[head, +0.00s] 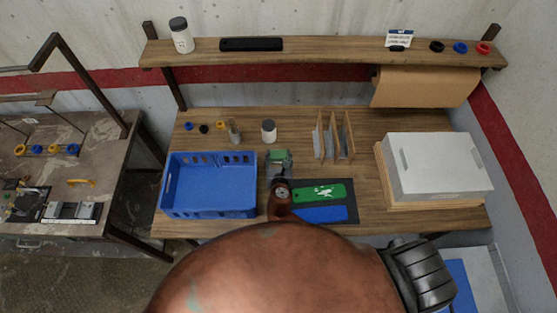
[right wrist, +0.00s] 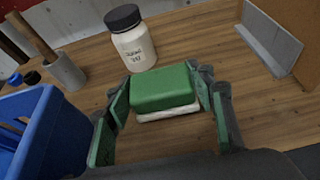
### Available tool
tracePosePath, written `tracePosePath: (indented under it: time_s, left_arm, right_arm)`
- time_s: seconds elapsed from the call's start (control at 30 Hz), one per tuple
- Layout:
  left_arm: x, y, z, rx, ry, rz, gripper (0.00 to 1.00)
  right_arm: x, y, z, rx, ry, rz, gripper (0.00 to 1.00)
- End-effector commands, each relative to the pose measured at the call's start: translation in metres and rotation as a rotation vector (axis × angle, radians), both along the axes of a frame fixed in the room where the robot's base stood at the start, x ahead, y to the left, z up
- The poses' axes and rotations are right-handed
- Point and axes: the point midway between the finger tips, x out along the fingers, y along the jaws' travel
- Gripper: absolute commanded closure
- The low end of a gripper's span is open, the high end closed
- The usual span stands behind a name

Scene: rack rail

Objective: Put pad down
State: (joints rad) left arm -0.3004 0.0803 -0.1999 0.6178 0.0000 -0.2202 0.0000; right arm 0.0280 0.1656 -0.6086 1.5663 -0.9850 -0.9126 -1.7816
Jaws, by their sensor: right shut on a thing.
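The pad (right wrist: 165,88) is a green block with a white layer underneath. My right gripper (right wrist: 163,98) is shut on it, with a finger at each side. In the head view the pad (head: 278,155) shows at the far end of my right gripper (head: 279,164), over the wooden table between the blue crate and the dark mat. I cannot tell whether its underside touches the wood. My left gripper is not in view.
A blue crate (head: 210,208) stands left of the pad. A white-labelled jar (right wrist: 134,45) stands just behind it. A dark mat (head: 351,205) with green and blue pieces lies right. Upright dividers (head: 335,138) stand behind right, a white box (head: 440,165) far right.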

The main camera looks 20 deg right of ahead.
Motion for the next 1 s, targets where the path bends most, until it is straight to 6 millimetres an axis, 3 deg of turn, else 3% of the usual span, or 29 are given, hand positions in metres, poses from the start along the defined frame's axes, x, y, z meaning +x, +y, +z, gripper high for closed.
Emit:
tracePosePath:
  time_s: [0.2, 0.57, 0.6, 0.83, 1.0]
  left_arm:
    - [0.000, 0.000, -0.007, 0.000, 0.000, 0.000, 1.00]
    - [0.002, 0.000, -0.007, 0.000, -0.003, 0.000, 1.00]
    - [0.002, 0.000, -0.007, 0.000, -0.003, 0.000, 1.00]
    - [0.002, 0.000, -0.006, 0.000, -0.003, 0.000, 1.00]
    - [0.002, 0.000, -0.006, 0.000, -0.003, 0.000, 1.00]
  right_arm:
    - [0.000, 0.000, -0.029, -0.001, 0.001, 0.001, 0.78]
    - [0.000, 0.001, -0.032, -0.001, 0.001, 0.003, 0.78]
    - [0.000, 0.001, -0.033, 0.000, 0.001, 0.002, 0.49]
    - [0.000, 0.001, -0.032, 0.000, 0.001, 0.002, 0.33]
    - [0.000, 0.001, -0.032, 0.000, 0.001, 0.001, 0.33]
